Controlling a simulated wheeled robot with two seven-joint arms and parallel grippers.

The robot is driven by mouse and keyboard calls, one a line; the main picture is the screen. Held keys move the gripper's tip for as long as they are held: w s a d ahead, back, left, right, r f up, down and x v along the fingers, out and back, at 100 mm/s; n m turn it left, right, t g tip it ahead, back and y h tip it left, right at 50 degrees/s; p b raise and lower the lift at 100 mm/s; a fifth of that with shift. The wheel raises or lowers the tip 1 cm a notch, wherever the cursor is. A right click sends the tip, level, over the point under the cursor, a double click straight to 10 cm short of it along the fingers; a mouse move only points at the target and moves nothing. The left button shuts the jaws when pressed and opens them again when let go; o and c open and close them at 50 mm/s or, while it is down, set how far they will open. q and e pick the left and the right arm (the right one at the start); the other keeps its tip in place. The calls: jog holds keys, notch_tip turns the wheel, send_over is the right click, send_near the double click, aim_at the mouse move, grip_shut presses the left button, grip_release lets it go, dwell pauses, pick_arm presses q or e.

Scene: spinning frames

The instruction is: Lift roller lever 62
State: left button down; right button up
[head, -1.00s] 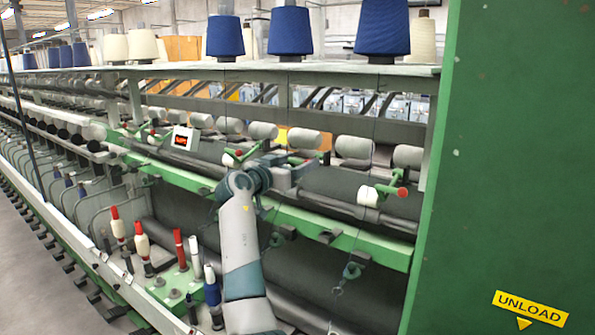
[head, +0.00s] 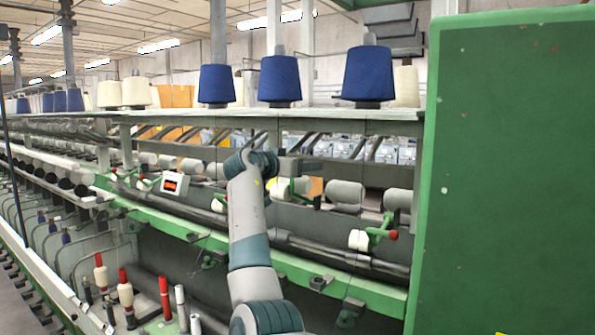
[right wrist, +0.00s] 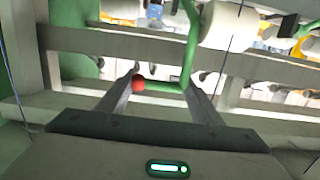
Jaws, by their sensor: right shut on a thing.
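In the right wrist view, a green roller lever (right wrist: 188,62) with a red ball knob (right wrist: 138,84) runs between the two fingers of my right gripper (right wrist: 162,90). The gripper is shut on the lever near its knob. A white roller (right wrist: 228,24) is beside the lever, above the fingers. In the head view, my arm rises through the middle and hides most of the gripper and the held lever. Another green lever with a red knob (head: 393,234) and a white roller stands to the right. No number 62 is readable. My left gripper is not in view.
A shelf (head: 330,114) with blue cones (head: 279,80) runs above the arm. A large green cabinet (head: 510,170) blocks the right side. A green rail (head: 200,237) crosses below. Red and white spindles (head: 125,292) stand at lower left.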

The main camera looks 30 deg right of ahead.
jog(key=shift+o, duration=0.2)
jog(key=shift+w+d+r, duration=0.15)
jog(key=shift+d+r, duration=0.2)
jog(key=shift+c, duration=0.2)
jog(key=o, duration=1.5)
jog(key=shift+f, duration=0.15)
jog(key=shift+s+a+b, duration=0.25)
jog(key=shift+a+b, duration=0.2)
jog(key=shift+a, duration=0.25)
jog(key=shift+b+v, duration=3.15)
jog(key=shift+v, duration=4.8)
